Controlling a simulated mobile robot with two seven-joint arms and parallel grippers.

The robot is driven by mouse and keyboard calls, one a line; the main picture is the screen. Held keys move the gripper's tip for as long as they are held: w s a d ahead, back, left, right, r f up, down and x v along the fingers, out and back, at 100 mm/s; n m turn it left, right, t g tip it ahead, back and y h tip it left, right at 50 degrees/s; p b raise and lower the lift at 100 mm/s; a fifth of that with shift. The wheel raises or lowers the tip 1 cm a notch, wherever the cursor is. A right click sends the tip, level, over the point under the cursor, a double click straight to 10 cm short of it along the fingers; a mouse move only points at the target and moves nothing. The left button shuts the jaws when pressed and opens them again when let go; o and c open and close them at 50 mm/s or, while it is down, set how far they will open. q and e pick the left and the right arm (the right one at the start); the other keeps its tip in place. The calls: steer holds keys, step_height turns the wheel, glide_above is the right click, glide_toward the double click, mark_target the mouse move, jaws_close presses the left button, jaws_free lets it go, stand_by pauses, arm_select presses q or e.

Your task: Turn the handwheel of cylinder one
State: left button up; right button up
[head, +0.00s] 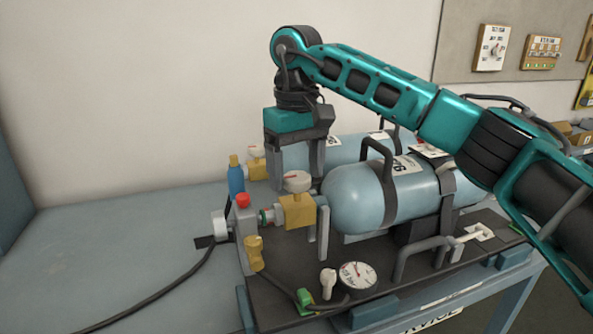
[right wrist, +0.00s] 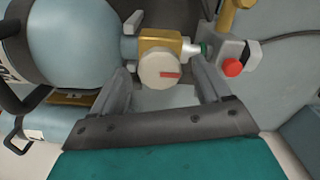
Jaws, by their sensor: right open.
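A pale blue cylinder (head: 358,196) lies in front on the dark board, with a brass valve (head: 297,212) at its left end. A white handwheel (head: 297,183) with a red mark sits on top of that valve. My right gripper (head: 296,174) points down, open, above the handwheel. In the right wrist view the handwheel (right wrist: 160,71) lies between the two fingertips (right wrist: 161,78), with a gap on each side. A second cylinder (head: 342,150) lies behind, with its own handwheel (head: 256,149). I cannot read which cylinder is number one. My left gripper is out of view.
A block with a red button (head: 242,200) stands left of the front valve, near a blue bottle (head: 236,180). A pressure gauge (head: 357,276) lies in front. Black carry handles (head: 389,180) rise from the cylinders. The bench (head: 120,235) is clear at left except for a hose.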

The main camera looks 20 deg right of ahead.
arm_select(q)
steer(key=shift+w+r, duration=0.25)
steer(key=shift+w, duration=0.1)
arm_select(e)
steer(key=shift+f, duration=0.15)
steer(key=shift+c, duration=0.2)
steer(key=c, duration=1)
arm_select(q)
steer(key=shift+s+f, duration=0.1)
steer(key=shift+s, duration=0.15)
